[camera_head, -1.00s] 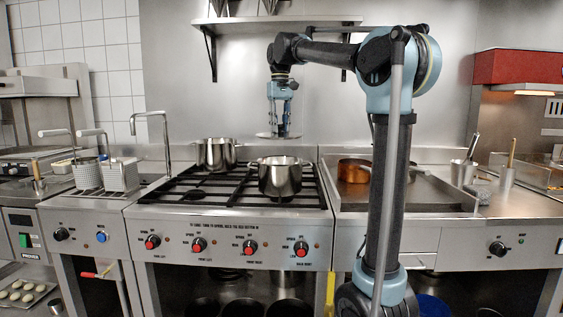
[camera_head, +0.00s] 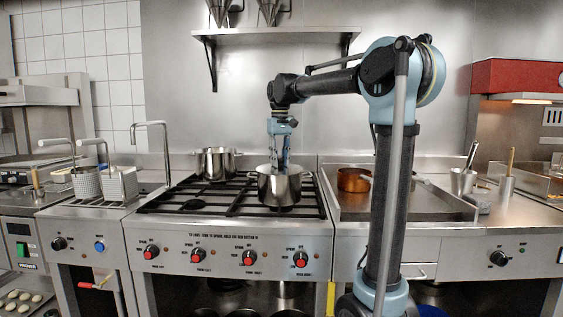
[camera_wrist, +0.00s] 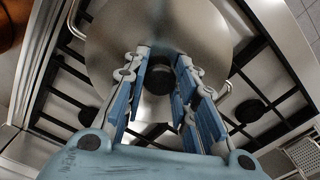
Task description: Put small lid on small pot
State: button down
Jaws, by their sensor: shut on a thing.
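The small pot (camera_head: 279,187) is a steel pot with side handles on the front right of the stove. My gripper (camera_head: 279,167) points straight down over it, with its fingertips at about rim height. In the wrist view my gripper (camera_wrist: 160,62) is shut on the dark knob of the round steel small lid (camera_wrist: 115,35). The lid lies over the pot's mouth and hides its inside. A pot handle (camera_wrist: 226,90) shows beside the lid's edge. I cannot tell whether the lid rests fully on the rim.
A second steel pot (camera_head: 214,163) stands on the back left of the black grate (camera_head: 165,203). A copper pan (camera_head: 353,180) stands on the griddle to the right. Fryer baskets (camera_head: 120,184) are at the left. A wall shelf (camera_head: 275,34) hangs above.

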aim_at(280, 159)
jog(key=c, duration=1.3)
grip_release()
jog(key=shift+f, duration=0.1)
notch_tip(280, 159, up, 12)
